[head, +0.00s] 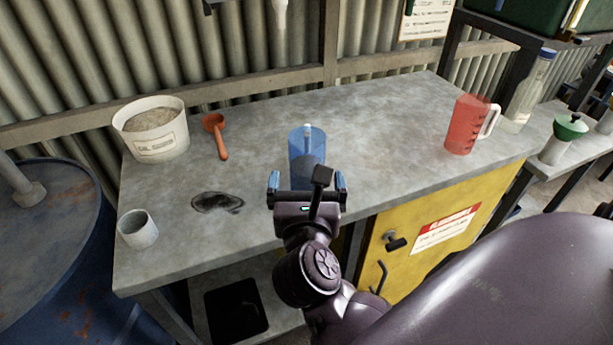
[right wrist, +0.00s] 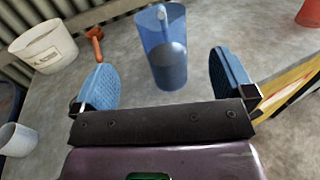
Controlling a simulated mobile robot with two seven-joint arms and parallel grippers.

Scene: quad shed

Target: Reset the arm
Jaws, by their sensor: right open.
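My right gripper (head: 306,184) is open and empty, with its blue finger pads wide apart, at the front edge of the grey workbench (head: 380,130). The right wrist view also shows the gripper (right wrist: 170,85). A clear blue cup (head: 307,147) stands upright on the bench just beyond the fingertips, with something dark in its lower part and a pale stick-like piece at its top. In the right wrist view the blue cup (right wrist: 163,50) lies beyond the gap between the pads, apart from them. My left gripper is not in view.
A white tub (head: 152,148) of grainy material, an orange scoop (head: 217,136), a small grey cup (head: 138,230) and a dark stain (head: 217,202) are on the left. A red measuring jug (head: 466,125) and a bottle (head: 528,92) are on the right.

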